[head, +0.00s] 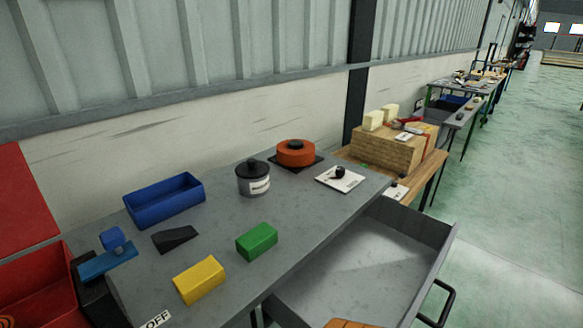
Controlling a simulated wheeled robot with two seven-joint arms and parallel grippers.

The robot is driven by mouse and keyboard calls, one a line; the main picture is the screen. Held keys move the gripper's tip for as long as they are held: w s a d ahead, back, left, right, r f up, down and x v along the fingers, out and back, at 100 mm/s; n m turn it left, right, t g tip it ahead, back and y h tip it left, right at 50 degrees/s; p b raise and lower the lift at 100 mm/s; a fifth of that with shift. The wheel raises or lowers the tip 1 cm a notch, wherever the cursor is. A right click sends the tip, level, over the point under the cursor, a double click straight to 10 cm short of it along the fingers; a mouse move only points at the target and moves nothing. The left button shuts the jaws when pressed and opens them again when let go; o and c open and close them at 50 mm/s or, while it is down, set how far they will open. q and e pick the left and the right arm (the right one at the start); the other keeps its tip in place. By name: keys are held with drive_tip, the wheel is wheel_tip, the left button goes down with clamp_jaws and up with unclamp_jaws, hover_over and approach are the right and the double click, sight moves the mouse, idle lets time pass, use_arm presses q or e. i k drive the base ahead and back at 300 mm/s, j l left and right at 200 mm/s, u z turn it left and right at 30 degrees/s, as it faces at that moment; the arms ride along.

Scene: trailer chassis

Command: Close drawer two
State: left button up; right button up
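A grey drawer (372,262) is pulled out from under the right side of the grey table. No drawer number is readable. Neither of my grippers shows in the head view.
On the grey table (225,225) are a blue bin (165,200), yellow block (200,280), green block (257,241), grey can (253,178) and orange disc (295,153). An orange piece (347,323) overlaps the drawer's lower edge. Green floor (510,240) is clear at right.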

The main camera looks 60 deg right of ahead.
sight(380, 270)
drive_tip(key=z, duration=3.25)
